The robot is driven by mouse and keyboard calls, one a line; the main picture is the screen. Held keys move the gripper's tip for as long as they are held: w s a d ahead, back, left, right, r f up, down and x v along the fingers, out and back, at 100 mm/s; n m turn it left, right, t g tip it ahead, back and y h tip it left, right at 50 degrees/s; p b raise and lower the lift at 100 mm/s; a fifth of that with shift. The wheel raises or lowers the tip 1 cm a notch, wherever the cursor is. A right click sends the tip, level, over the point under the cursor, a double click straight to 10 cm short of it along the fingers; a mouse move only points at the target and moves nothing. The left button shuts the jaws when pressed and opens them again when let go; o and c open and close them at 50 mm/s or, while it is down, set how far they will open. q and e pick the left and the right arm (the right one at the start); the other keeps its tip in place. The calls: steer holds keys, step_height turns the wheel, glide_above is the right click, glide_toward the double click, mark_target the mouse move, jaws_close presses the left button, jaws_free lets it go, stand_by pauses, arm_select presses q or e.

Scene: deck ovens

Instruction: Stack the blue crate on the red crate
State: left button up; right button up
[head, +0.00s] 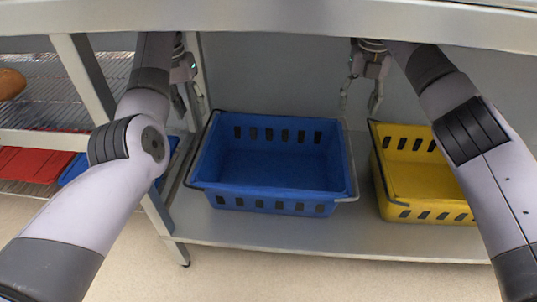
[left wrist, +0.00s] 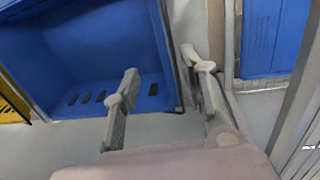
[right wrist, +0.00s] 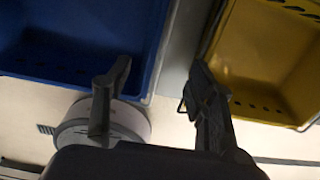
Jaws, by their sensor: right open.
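The blue crate (head: 270,168) stands upright and empty on the grey shelf, in the middle of the head view. My left gripper (head: 188,103) is open at its left side; in the left wrist view its fingers (left wrist: 162,66) appear on either side of the crate's wall. My right gripper (head: 359,102) is open by its far right corner; in the right wrist view its fingers (right wrist: 160,68) appear on either side of the blue wall. Contact cannot be told. No red crate is clear; a flat red item (head: 35,165) lies low at the far left.
A yellow crate (head: 415,180) stands close to the right of the blue one, with a narrow gap. A shelf edge (head: 300,18) crosses above. Shelf posts (head: 85,78) and a wire rack (head: 55,95) stand at the left. A blue item (head: 73,170) lies beside the red one.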

mark_target(205, 147)
arm_select(q)
steer(key=shift+w+r, duration=0.1)
steer(key=shift+w, duration=0.1)
arm_select(e)
steer(key=shift+w+r, duration=0.1)
steer(key=shift+w, duration=0.2)
steer(key=shift+s, duration=0.1)
arm_select(q)
steer(key=shift+s, duration=0.1)
steer(key=f, duration=0.5)
steer(key=d+f, duration=0.1)
steer(key=f, duration=1.1)
steer(key=shift+d+f, duration=0.2)
steer(key=shift+d, duration=0.15)
arm_select(e)
step_height(205, 147, down, 18)
steer(key=shift+r, duration=0.25)
arm_select(q)
steer(key=shift+c, duration=0.3)
arm_select(e)
steer(key=shift+c, duration=0.2)
arm_select(q)
steer(key=c, duration=0.8)
arm_select(e)
steer(key=c, duration=0.8)
arm_select(q)
jaws_close()
arm_select(e)
jaws_close()
